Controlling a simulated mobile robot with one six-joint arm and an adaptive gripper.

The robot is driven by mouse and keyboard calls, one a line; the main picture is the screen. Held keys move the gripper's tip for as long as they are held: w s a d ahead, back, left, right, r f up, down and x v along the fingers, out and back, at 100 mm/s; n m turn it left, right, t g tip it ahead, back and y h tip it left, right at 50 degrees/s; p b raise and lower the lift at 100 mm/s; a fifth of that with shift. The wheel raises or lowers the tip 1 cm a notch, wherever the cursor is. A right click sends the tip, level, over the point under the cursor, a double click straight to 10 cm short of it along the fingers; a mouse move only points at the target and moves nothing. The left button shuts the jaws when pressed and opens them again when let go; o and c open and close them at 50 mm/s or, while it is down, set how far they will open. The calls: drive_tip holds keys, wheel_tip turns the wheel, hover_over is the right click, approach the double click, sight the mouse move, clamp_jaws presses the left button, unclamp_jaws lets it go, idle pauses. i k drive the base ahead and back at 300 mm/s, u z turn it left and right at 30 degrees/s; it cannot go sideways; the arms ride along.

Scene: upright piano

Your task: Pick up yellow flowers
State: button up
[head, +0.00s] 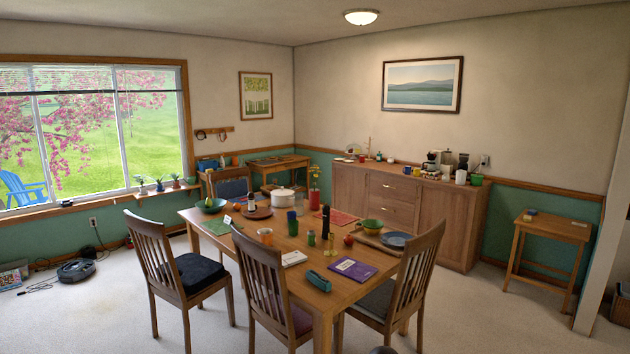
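A slim red vase (314,199) stands toward the far side of the wooden dining table (335,290). Green stems with a small yellowish top (314,172) rise from it; they are too small to make out single blooms. The vase is upright, right of a white pot. My gripper cannot be made out; only a small dark rounded shape, which I cannot identify, shows at the bottom edge of the head view.
Chairs (270,290) stand around the table. Bottles, a green bowl (372,225), a purple book (352,268) and a teal case (318,281) crowd the tabletop. A sideboard (400,205) stands behind. Carpet (470,310) is clear at right.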

sight(316, 175)
drive_tip(key=z, duration=0.4)
drive_tip(key=k, duration=0.7)
drive_tip(key=z, duration=0.95)
drive_tip(key=k, duration=0.75)
drive_tip(key=z, duration=0.45)
drive_tip(key=i, duration=1.15)
drive_tip(key=u, duration=0.3)
drive_tip(key=i, duration=1.5)
drive_tip(key=u, duration=0.15)
